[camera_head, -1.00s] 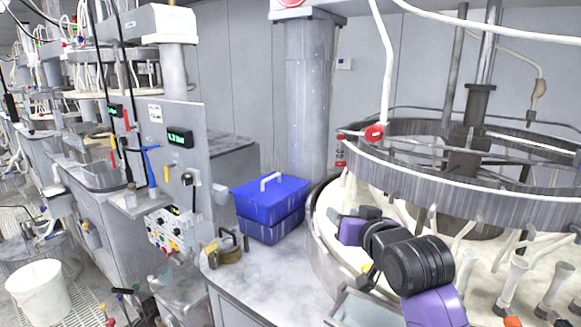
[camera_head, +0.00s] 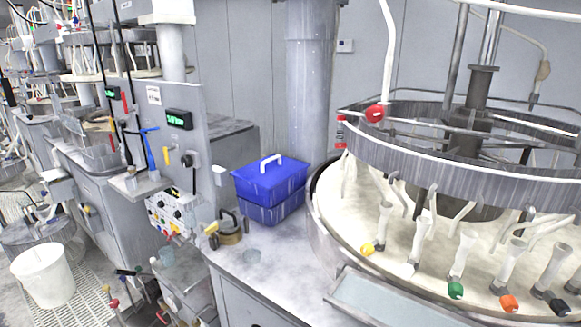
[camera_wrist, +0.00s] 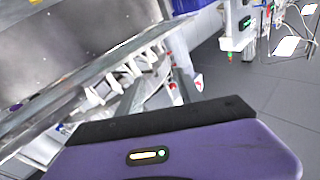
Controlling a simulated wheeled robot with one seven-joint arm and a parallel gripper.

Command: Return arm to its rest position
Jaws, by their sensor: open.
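My gripper does not show in the head view, and no part of my arm shows there either. A purple and black part of my own body, with a small lit indicator, fills the bottom of that view. The wrist view is tilted and looks along machine edges towards a grey floor (camera_wrist: 286,100).
A polishing platen (camera_head: 335,235) with a raised ring (camera_head: 430,155) stands at right, with several colour-tipped tubes. A blue box (camera_head: 270,183) and a brass padlock (camera_head: 229,236) sit on the grey counter (camera_head: 262,285). A white bucket (camera_head: 45,277) stands at lower left.

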